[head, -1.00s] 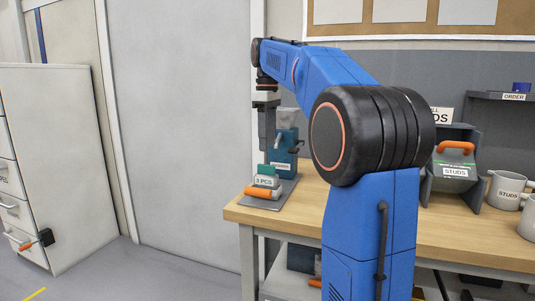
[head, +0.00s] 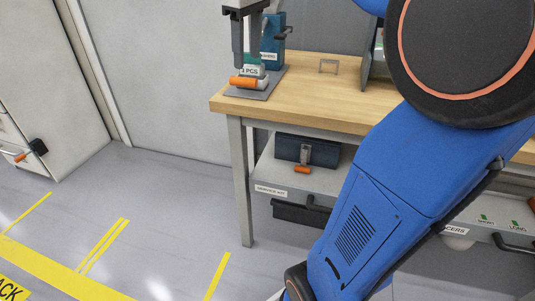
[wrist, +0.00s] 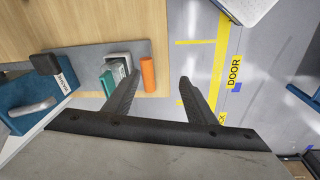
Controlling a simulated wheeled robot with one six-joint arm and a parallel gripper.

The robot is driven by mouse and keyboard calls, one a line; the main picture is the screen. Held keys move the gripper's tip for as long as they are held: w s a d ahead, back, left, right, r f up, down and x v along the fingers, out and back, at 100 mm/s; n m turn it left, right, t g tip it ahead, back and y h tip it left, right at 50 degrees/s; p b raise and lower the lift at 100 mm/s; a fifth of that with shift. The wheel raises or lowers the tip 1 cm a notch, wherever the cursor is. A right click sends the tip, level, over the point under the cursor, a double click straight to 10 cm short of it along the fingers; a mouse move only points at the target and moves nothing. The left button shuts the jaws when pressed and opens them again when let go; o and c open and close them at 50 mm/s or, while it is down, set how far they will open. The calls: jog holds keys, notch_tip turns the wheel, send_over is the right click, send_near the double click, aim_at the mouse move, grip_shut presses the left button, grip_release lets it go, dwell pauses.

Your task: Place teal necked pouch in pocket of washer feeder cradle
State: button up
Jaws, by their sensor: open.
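A small teal piece (head: 252,60) sits in a pale grey holder (head: 252,73) labelled 3 PCS, with an orange bar (head: 243,83) along its front. The teal piece looks like the pouch, and the holder like the cradle; its neck is not clear. My gripper (head: 247,62) is open just above the holder.
A blue feeder box (head: 274,42) with a dark lever stands close behind the holder; it fills the left of the wrist view (wrist: 28,104). Both stand on a grey plate (head: 262,91) near the wooden table's (head: 310,98) left end. The tabletop to the right is mostly clear.

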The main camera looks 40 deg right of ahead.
jog(key=s+a+f+m+t, duration=0.1)
jog(key=s+a+f, duration=0.3)
jog(key=s+f, duration=0.6)
jog(key=s+a+f+m+t, duration=0.2)
jog(key=s+a+f+m, duration=0.2)
jog(key=s+f, duration=0.7)
notch_tip(320, 180, down, 4)
jog(key=shift+a+f, duration=0.25)
